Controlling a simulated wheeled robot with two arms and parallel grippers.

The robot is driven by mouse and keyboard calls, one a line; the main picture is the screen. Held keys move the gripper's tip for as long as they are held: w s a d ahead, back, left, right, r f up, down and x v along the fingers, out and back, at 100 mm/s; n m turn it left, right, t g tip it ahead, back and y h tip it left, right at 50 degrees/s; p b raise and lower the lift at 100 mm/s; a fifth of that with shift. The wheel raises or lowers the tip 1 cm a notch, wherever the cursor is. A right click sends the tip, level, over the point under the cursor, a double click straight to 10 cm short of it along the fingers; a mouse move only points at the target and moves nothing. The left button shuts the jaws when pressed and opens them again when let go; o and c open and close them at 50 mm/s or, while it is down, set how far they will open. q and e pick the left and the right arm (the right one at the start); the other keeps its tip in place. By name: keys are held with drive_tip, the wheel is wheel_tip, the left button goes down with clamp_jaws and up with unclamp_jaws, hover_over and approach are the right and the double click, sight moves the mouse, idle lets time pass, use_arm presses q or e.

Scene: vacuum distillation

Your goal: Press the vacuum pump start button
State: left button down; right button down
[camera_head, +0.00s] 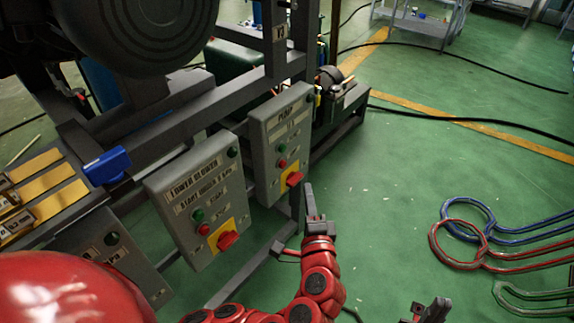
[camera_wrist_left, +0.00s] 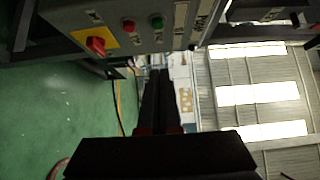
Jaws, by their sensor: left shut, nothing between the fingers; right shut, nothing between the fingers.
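The grey pump control box (camera_head: 270,118), labelled PUMP, hangs on the dark frame. It carries a green button (camera_head: 283,148), a red button (camera_head: 282,163) and a red switch (camera_head: 294,179) on a yellow plate. My left gripper (camera_head: 309,187) is shut and empty, pointing up just right of the box's lower edge. In the left wrist view a box face shows sideways along the top, with a green button (camera_wrist_left: 157,22), a red button (camera_wrist_left: 128,25) and a red switch (camera_wrist_left: 96,44). The shut fingers (camera_wrist_left: 160,78) appear below the green button, apart from it. My right gripper (camera_head: 430,308) is shut at the bottom edge.
A second grey box (camera_head: 180,180), labelled TOWER BLOWER, with similar buttons hangs to the left. The dark frame (camera_head: 275,65) and machinery fill the left side. Blue and red hose loops (camera_head: 470,215) lie on the green floor at right. The floor in the middle is mostly clear.

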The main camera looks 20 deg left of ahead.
sight(282, 148)
use_arm(q)
drive_tip(key=shift+s+a, duration=0.2)
drive_tip(key=shift+s, duration=0.05)
drive_tip(key=s+a+x, duration=0.1)
drive_tip(key=a+x, duration=0.1)
drive_tip(key=x, duration=1.1)
drive_tip(key=shift+a, duration=0.3)
drive_tip(key=shift+s, duration=0.1)
